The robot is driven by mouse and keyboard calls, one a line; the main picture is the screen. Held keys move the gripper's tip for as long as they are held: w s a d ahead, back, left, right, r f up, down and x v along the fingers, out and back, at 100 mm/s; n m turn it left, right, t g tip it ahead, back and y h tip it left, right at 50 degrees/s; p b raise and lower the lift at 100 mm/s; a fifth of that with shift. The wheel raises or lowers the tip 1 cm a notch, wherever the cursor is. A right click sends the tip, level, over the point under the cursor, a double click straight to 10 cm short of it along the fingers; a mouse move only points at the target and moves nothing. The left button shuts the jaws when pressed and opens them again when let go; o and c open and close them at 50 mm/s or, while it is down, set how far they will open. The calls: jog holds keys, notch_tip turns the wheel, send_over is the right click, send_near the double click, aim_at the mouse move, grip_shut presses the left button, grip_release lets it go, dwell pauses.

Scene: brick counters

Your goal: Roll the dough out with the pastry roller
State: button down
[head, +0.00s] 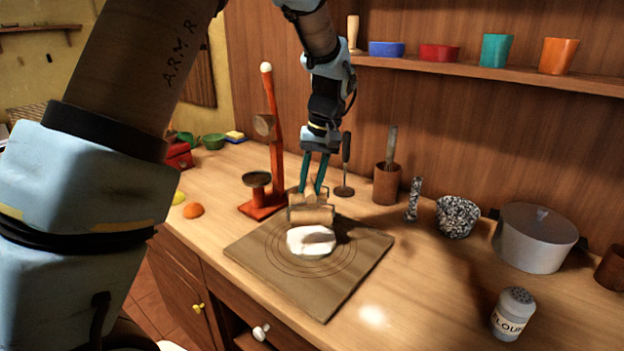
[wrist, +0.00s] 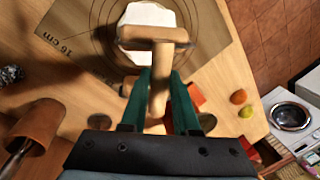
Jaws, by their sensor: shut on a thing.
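The white dough (head: 312,241) lies as a flattened round on a wooden pastry board (head: 345,278) marked with circles. It also shows at the top of the wrist view (wrist: 148,17). The wooden pastry roller (head: 312,215) is at the dough's back edge, its cylinder lying crosswise. In the wrist view the roller's cylinder (wrist: 158,33) overlaps the dough's near edge; I cannot tell if it touches. My gripper (head: 314,188) points down with its green fingers shut on the roller's handle. In the wrist view the handle (wrist: 160,80) runs between the fingers.
A red scale (head: 268,150) stands close left of my gripper. Behind the board are a brown utensil pot (head: 387,185) and a speckled mortar (head: 456,216). A grey pot (head: 535,240) and a flour shaker (head: 512,315) stand at right.

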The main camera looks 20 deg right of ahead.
aim_at(312, 211)
jog(key=shift+f+b, duration=1.95)
jog(key=shift+f, duration=0.65)
jog(key=shift+f, duration=0.3)
jog(key=shift+s, duration=0.15)
